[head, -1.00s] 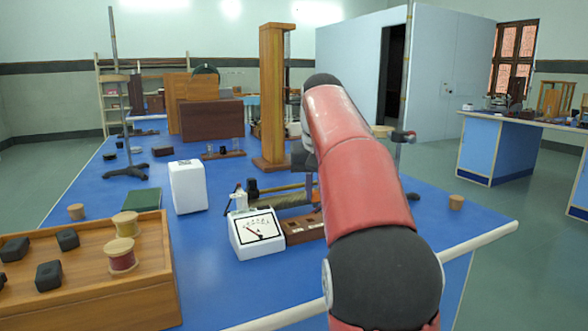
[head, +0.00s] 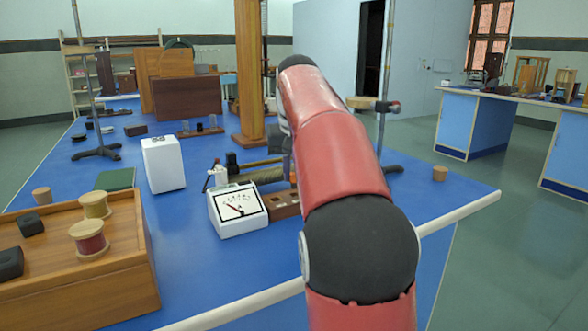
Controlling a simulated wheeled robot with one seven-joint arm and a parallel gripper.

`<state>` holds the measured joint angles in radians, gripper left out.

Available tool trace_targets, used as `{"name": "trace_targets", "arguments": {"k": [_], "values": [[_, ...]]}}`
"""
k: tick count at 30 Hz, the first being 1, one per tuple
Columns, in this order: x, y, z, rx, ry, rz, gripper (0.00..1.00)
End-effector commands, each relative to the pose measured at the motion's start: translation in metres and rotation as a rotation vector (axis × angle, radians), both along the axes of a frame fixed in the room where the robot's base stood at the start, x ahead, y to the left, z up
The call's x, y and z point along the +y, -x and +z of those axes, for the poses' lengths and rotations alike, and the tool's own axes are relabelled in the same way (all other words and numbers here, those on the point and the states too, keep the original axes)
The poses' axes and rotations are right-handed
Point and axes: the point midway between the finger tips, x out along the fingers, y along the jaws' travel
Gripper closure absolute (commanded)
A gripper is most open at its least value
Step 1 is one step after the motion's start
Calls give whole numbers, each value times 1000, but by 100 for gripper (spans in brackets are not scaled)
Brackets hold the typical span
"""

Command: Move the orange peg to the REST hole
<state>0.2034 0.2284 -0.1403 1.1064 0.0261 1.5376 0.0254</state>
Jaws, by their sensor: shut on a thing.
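My gripper (head: 286,160) is partly in view, a dark grey part at the left edge of my red arm, above the wooden plug box. It is shut, and its fingertips are mostly hidden by the arm. The plug box (head: 283,205) is a low brown block on the blue bench, just right of the white meter; its right part is behind my arm. The REST hole cannot be made out either.
A white meter (head: 238,209) and a coil (head: 262,175) stand close to the box. A white block (head: 163,164), a wooden tray (head: 130,285) with spools, and a tall wooden post (head: 248,75) stand around. A cork (head: 440,173) is at right.

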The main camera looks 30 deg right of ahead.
Motion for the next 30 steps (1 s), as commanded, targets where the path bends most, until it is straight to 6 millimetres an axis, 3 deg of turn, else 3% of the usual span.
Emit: {"name": "trace_targets", "arguments": {"k": [12,27,28,30], "values": [[0,0,-23,1,0,0,100],[0,0,-27,0,0,0,100],[0,0,-27,0,0,0,80],[0,0,-27,0,0,0,71]]}}
